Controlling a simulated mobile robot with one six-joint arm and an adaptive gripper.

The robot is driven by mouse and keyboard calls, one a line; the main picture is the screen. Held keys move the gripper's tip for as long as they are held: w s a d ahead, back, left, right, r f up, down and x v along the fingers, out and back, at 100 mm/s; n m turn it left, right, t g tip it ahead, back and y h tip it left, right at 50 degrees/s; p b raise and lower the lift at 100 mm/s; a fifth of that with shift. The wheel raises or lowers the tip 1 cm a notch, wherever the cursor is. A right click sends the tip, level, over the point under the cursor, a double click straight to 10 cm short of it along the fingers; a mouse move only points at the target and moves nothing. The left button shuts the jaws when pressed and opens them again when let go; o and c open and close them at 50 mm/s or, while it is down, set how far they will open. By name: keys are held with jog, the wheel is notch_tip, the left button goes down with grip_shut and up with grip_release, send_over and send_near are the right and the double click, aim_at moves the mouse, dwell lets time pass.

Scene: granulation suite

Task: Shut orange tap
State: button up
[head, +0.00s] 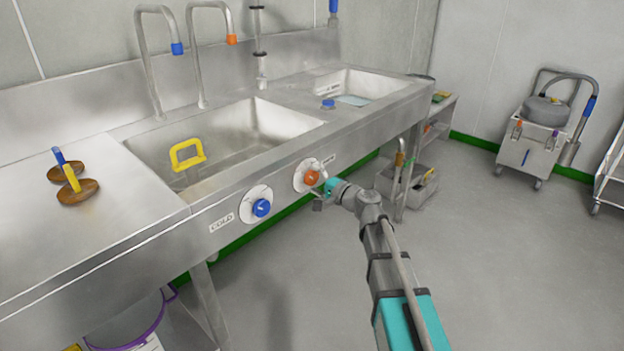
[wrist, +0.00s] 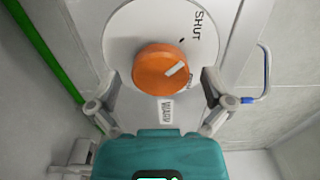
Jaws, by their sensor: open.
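The orange tap is a round orange knob (head: 312,177) on a white dial plate on the sink's front panel, right of the blue tap. In the wrist view the orange knob (wrist: 158,72) carries a pale pointer mark aimed up and right. The word SHUT (wrist: 199,25) is at the plate's upper right; the pointer is not lined up with it. Another word by the knob's lower right is partly hidden. My gripper (head: 324,193) is at the knob; in the wrist view its open fingers (wrist: 158,88) stand on either side of it, with gaps, apparently not touching.
A blue tap knob (head: 262,208) labelled COLD sits left of the orange one. The sink basin (head: 290,118) holds a yellow handle (head: 187,155).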

jog(key=v, duration=1.1)
jog(key=shift+s+a, duration=0.1)
jog(key=s+d+f+n+g+h, duration=0.2)
jog(key=s+f+n+g+h, duration=0.6)
jog(key=f, duration=0.5)
jog(key=s+d+f+g+h, duration=0.3)
jog(key=s+d+f+h, duration=0.3)
jog(key=s+d, duration=0.5)
notch_tip(320, 180, up, 32)
jog(key=d+p, duration=0.1)
jog(key=p, duration=3)
jog(key=shift+w+m+p, duration=0.3)
